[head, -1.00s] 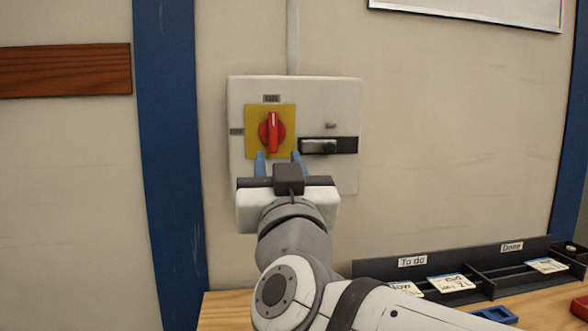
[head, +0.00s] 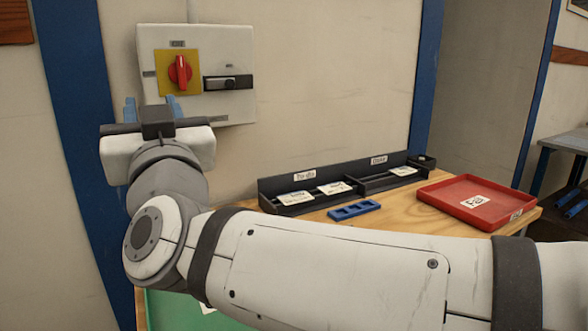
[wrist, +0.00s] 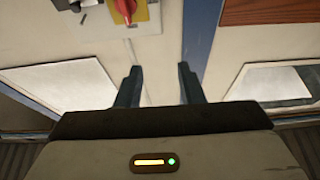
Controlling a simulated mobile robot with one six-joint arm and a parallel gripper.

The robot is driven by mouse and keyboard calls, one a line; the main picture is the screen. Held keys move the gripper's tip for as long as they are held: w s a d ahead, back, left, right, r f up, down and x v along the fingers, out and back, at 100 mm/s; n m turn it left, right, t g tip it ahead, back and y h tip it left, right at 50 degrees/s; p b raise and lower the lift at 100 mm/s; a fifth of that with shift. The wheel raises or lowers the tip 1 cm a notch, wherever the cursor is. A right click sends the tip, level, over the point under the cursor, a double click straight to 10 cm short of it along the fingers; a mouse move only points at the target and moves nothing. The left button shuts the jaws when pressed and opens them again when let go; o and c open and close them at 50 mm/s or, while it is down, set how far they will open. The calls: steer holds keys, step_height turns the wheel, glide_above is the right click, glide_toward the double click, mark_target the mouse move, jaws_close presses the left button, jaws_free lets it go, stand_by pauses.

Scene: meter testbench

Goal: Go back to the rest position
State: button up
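My gripper (head: 150,108) is at the left of the head view, in front of the wall and the lower left of the switch box. In the wrist view its two blue fingers (wrist: 158,88) stand wide apart with nothing between them. The switch box (head: 222,48) is pale, with a red rotary knob (head: 180,73) on a yellow plate and a dark latch (head: 229,83) beside it. The knob's handle is roughly upright. The knob also shows at the top of the wrist view (wrist: 125,8), apart from the fingers. My arm hides part of the bench.
A wooden bench (head: 408,207) stands at right with a dark card rack (head: 345,181), a blue slotted block (head: 354,210) and a red tray (head: 440,194). A green tray (head: 168,310) shows partly below my arm. Blue posts (head: 75,110) flank the wall.

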steer(key=w+d+f+g+h+p, duration=0.3)
steer(key=d+f+g+p, duration=0.2)
steer(key=d+p, duration=0.3)
steer(key=w+d+f+g+h+p, duration=0.25)
steer(key=d+f+g+p, duration=0.25)
steer(key=d+p, duration=0.4)
steer(key=s+d+f+m+g+h+p, duration=0.2)
steer(key=s+d+f+g+p, duration=0.1)
steer(key=s+d, duration=0.3)
steer(key=s+d+f+m+g+h+p, duration=0.2)
steer(key=s+d, duration=0.4)
steer(key=d, duration=0.4)
steer(key=shift+s+d+f+m+g+h+p, duration=0.15)
steer(key=shift+s+f+m+g+h+p, duration=0.4)
steer(key=shift+g+p, duration=0.55)
steer(key=shift+w+r, duration=0.15)
